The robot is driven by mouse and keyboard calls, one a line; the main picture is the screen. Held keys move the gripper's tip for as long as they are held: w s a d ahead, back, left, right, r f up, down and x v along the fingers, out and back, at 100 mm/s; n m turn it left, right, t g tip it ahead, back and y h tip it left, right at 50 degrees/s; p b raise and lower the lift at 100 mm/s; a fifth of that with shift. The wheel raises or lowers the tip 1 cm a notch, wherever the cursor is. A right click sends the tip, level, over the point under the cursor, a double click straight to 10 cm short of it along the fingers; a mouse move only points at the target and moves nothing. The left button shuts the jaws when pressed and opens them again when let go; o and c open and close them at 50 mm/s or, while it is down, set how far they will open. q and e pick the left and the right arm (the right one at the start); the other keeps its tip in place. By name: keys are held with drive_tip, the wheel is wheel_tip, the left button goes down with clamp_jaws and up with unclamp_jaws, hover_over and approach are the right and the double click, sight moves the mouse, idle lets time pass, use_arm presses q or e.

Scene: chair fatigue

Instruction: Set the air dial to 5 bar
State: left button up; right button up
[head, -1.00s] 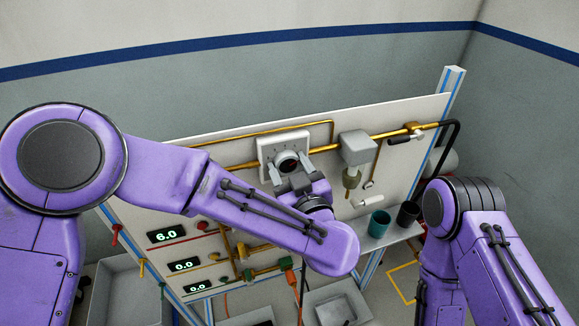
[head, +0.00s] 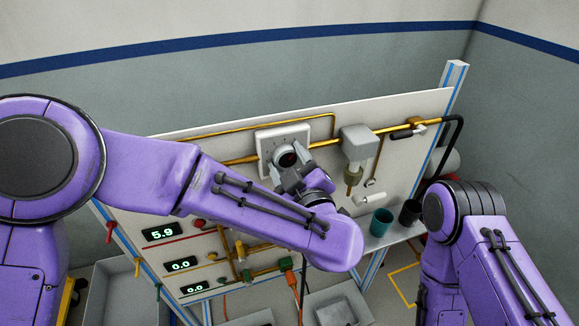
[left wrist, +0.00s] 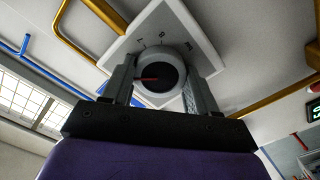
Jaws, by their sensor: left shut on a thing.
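The air dial (head: 287,159) is a round dark-faced knob on a white square plate (head: 266,141) on the upright panel. My left gripper (head: 288,168) is at the dial, shut on it. In the left wrist view the dial (left wrist: 165,76) sits between the two fingers of my left gripper (left wrist: 158,80), with a red pointer mark on its face. The top display (head: 163,233) reads 5.9. My right arm shows at the right, but its gripper is not in view.
Two lower displays (head: 181,265) read 0.0. Brass pipes (head: 330,140) and a grey box (head: 357,142) are right of the dial. A teal cup (head: 380,222) and a dark cup (head: 410,212) stand on a shelf below. Grey trays lie at the bottom.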

use_arm(q)
drive_tip(key=shift+n+b, duration=0.3)
drive_tip(key=shift+n, duration=0.3)
drive_tip(key=o, duration=1.1)
drive_tip(key=shift+c, duration=0.2)
drive_tip(key=shift+s+d, duration=0.1)
drive_tip(key=shift+s, duration=0.15)
drive_tip(key=b+v, duration=0.3)
drive_tip(key=v, duration=0.7)
drive_tip(key=shift+b, duration=0.3)
